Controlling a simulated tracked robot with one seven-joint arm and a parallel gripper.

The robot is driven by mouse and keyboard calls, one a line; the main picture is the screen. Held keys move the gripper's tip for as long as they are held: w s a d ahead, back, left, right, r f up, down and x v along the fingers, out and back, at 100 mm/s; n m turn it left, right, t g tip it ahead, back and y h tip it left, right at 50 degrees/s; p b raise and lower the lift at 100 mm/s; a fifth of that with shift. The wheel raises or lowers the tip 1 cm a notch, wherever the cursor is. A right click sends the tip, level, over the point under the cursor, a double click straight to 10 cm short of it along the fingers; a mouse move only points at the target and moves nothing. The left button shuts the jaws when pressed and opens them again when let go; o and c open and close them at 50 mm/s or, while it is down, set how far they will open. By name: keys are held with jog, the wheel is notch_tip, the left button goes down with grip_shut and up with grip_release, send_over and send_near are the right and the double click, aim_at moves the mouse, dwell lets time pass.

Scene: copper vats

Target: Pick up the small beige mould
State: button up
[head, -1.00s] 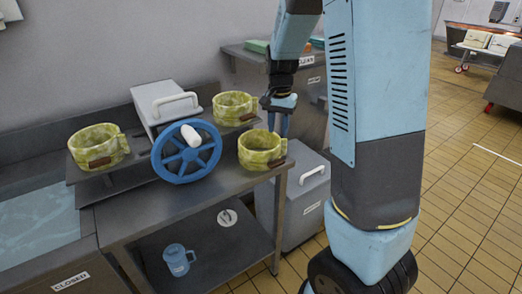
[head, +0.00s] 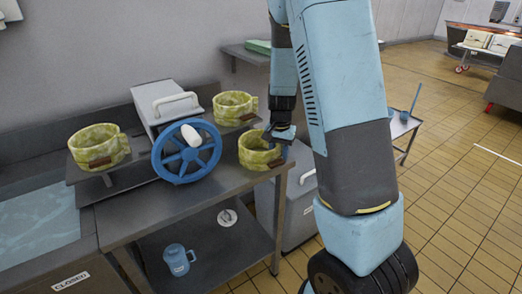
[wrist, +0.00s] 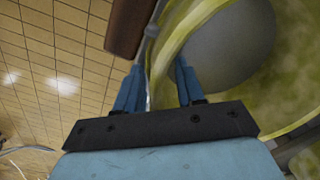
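Three round, open moulds in mottled yellow-beige, each with a loop handle and a brown tag, stand by the blue wheel. One is at the left (head: 98,147), one at the back (head: 233,106) and one at the right front (head: 256,152). They look close in size. My gripper (head: 277,140) is low at the right front mould, pointing down. In the wrist view, my gripper (wrist: 158,88) has its two blue fingers apart, one on each side of that mould's wall (wrist: 166,52). I see no clear grip on the wall. Its brown tag (wrist: 130,25) is just ahead.
The blue wheel (head: 186,152) and a grey box with a handle (head: 165,101) stand left of the right front mould. A blue jug (head: 177,260) is on the lower shelf. A basin of water (head: 35,225) is at the left. Open tiled floor lies to the right.

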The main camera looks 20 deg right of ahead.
jog(key=shift+c, duration=0.3)
grip_shut()
dwell(0.4)
